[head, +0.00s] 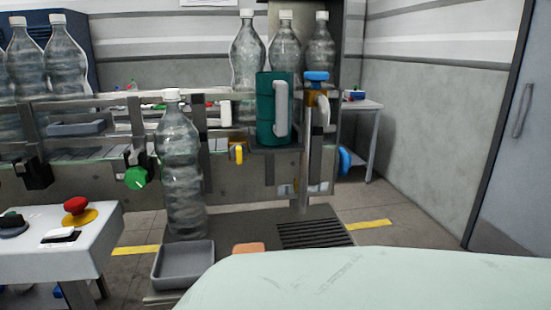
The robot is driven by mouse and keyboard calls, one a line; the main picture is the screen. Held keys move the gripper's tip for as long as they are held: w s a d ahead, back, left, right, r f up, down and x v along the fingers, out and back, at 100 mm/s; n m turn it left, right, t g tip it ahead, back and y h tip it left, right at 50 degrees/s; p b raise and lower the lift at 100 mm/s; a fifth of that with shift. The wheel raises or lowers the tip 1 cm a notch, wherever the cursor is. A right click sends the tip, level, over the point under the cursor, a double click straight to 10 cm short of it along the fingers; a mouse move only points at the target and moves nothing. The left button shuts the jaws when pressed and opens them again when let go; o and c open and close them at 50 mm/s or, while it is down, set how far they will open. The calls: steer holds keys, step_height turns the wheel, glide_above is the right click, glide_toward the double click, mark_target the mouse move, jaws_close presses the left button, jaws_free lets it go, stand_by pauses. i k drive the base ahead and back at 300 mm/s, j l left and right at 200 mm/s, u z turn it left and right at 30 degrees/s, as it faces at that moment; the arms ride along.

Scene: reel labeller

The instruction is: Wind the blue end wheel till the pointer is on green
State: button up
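A blue wheel (345,160) shows edge-on at the right end of the bottling machine, beside the metal post. It is partly hidden, and I see no gripper at it. Small pale plates (287,189) sit low on the machine's front near that end. They are too small to read, and I cannot make out a pointer or a green mark. My gripper is not in view.
A blue knob (316,76) tops the post beside a teal reel (268,110). A green knob (136,177) and a yellow handle (238,153) are on the front. A bottle (181,165) stands near a grey tray (183,265). A red button (77,206) is left. Floor at right is clear.

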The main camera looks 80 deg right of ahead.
mark_target(346, 160)
steer(key=k+l, duration=0.6)
steer(key=k+l+z, duration=0.6)
steer(key=z, duration=1.15)
steer(key=i+l, duration=0.2)
steer(key=l, duration=0.15)
steer(key=i+l, duration=0.2)
steer(key=i+l+u, duration=0.1)
steer(key=l, duration=0.35)
steer(key=i+j, duration=0.1)
steer(key=j, duration=0.25)
steer(key=i+j, duration=0.15)
steer(key=j, duration=0.2)
